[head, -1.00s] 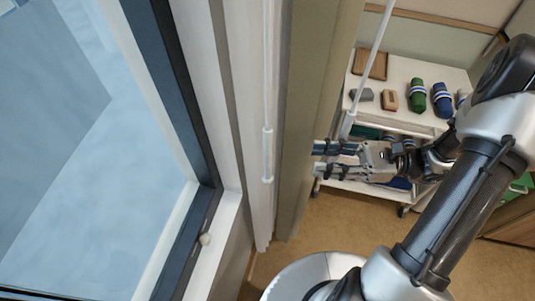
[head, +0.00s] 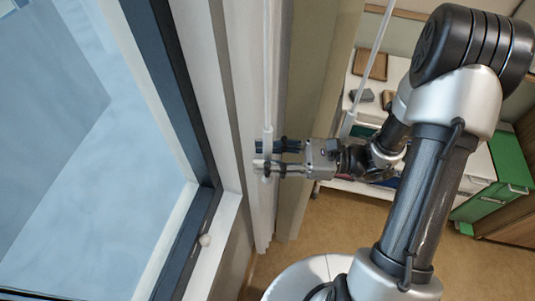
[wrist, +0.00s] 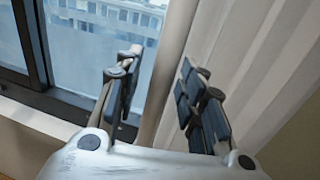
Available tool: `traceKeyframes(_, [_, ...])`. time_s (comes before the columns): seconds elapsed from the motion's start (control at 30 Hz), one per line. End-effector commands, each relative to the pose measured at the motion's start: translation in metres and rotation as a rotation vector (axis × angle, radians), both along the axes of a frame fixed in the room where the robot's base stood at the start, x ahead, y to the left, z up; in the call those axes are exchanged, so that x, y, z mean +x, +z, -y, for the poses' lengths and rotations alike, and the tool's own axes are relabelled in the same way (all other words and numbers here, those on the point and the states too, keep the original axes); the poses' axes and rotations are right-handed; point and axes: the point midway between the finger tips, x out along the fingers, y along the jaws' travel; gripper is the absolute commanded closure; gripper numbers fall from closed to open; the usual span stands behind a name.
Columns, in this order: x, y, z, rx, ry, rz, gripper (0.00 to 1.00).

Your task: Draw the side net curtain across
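A white net curtain (head: 244,95) hangs gathered in narrow folds beside the window; its pale folds fill the right of the wrist view (wrist: 248,75). A thin white draw rod (head: 267,70) with a thicker lower handle hangs in front of it. My gripper (head: 262,158) is at the height of that handle, its fingers reaching across it from the right. In the wrist view my gripper (wrist: 155,95) is open, and a pale upright bar, seemingly the rod (wrist: 171,65), shows between the fingers. Contact with either finger is not clear.
The window frame (head: 172,75) and sill (head: 215,240) are close on the left. An olive curtain (head: 318,85) hangs right of the net, with another white rod (head: 374,60) beyond. A white trolley (head: 352,95) carrying small items and a green cabinet (head: 505,165) stand behind my arm.

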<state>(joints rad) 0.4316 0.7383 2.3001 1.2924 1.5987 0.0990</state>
Motion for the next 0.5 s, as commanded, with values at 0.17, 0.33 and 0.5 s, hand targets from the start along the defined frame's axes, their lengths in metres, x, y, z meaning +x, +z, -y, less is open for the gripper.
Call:
traceKeyframes(0.17, [0.0,0.0001,0.0003,0.0,0.0,0.0,0.71])
traceKeyframes(0.33, [-0.0001,0.0,0.0004,0.0,0.0,0.0,0.82])
traceKeyframes(0.5, [-0.0001,0.0,0.0005,0.001,0.0,0.0,0.93])
